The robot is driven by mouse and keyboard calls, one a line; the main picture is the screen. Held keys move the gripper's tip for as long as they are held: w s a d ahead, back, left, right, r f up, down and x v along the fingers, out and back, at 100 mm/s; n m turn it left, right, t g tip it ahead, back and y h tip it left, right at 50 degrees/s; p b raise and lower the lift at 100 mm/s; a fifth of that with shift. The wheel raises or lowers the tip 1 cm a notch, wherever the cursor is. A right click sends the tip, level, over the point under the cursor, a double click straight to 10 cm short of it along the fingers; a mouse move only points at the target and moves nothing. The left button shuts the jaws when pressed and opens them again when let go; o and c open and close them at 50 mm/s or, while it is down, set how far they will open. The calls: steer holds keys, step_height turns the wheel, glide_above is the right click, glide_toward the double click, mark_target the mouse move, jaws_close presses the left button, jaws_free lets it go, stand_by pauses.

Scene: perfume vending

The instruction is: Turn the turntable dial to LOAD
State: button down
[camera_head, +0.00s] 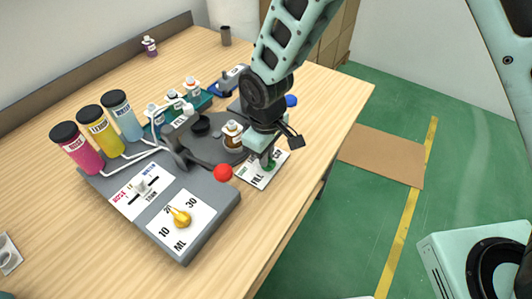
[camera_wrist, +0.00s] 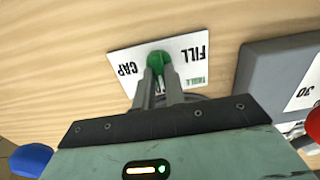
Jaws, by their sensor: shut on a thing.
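The turntable dial is a green knob (camera_head: 269,166) on a white label plate (camera_head: 255,178) at the table's front edge. The knob also shows in the wrist view (camera_wrist: 158,59), at the tips of my gripper (camera_wrist: 158,76). My gripper (camera_head: 268,157) reaches down from above and is shut on the green knob. The plate reads FILL on one side and CAP on the other; the LOAD mark is hidden behind my fingers. I cannot tell which mark the knob points at. The dark turntable (camera_head: 205,152) carries a brown bottle (camera_head: 233,141) with a white top.
A grey dispenser with a yellow knob (camera_head: 181,218) and a red ball (camera_head: 223,173) stands left of the plate. Pink, yellow and blue bottles (camera_head: 122,115) stand behind it. A blue object (camera_wrist: 31,160) shows at lower left in the wrist view. Bare wood lies beyond the plate.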

steer(key=shift+r, duration=0.1)
steer(key=c, duration=1.5)
jaws_free()
steer(key=shift+o, duration=0.2)
step_height(320, 180, up, 17)
steer(key=b, duration=0.1)
steer(key=shift+r, duration=0.15)
